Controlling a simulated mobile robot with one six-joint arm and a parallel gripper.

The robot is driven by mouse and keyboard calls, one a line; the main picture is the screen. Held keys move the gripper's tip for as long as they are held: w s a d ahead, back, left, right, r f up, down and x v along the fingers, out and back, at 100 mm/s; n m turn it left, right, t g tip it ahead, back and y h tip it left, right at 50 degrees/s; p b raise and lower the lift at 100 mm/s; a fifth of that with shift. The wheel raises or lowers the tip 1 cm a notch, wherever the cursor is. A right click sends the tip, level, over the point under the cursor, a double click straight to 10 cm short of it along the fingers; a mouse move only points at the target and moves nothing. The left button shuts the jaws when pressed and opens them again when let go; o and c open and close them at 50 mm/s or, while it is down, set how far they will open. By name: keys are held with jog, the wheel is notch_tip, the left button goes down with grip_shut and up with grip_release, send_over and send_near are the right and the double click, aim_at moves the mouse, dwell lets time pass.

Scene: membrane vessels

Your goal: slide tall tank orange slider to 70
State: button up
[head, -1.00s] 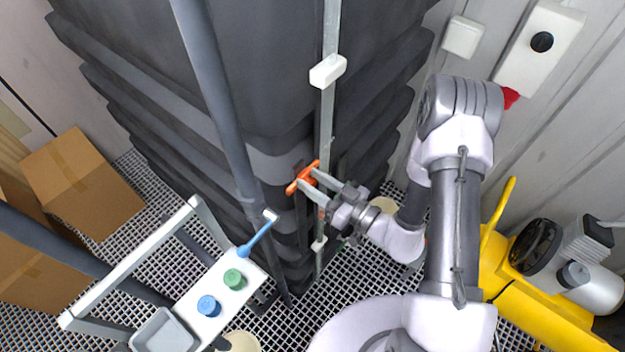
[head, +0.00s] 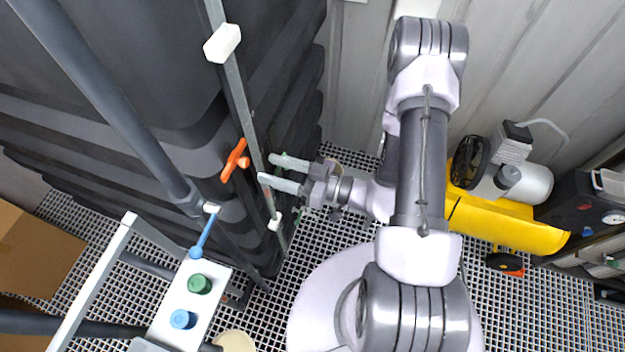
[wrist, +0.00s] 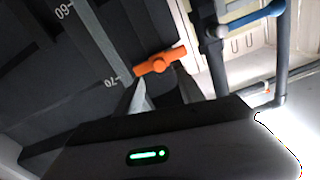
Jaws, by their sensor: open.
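The tall dark tank (head: 150,85) fills the left of the head view, with a pale vertical rail (head: 246,115) on its corner. The orange slider (head: 235,160) is a bar-shaped handle on this rail. In the wrist view the slider (wrist: 160,62) sits close to the printed 70, roughly level with it; the 60 mark shows farther up to the left. The exact reading is unclear. My gripper (head: 267,169) is open and empty, its two pale fingers pointing at the rail, to the right of the slider and apart from it.
A white block (head: 222,43) sits higher on the rail and a small white bracket (head: 275,221) lower. A white panel with green (head: 199,284) and blue (head: 183,319) knobs stands at lower left. A yellow machine (head: 505,222) is at right. Grating floor between is clear.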

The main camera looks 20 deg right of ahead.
jog(key=b+v, duration=0.1)
jog(key=v, duration=0.8)
jog(key=shift+s+d, duration=0.25)
jog(key=shift+s, duration=0.05)
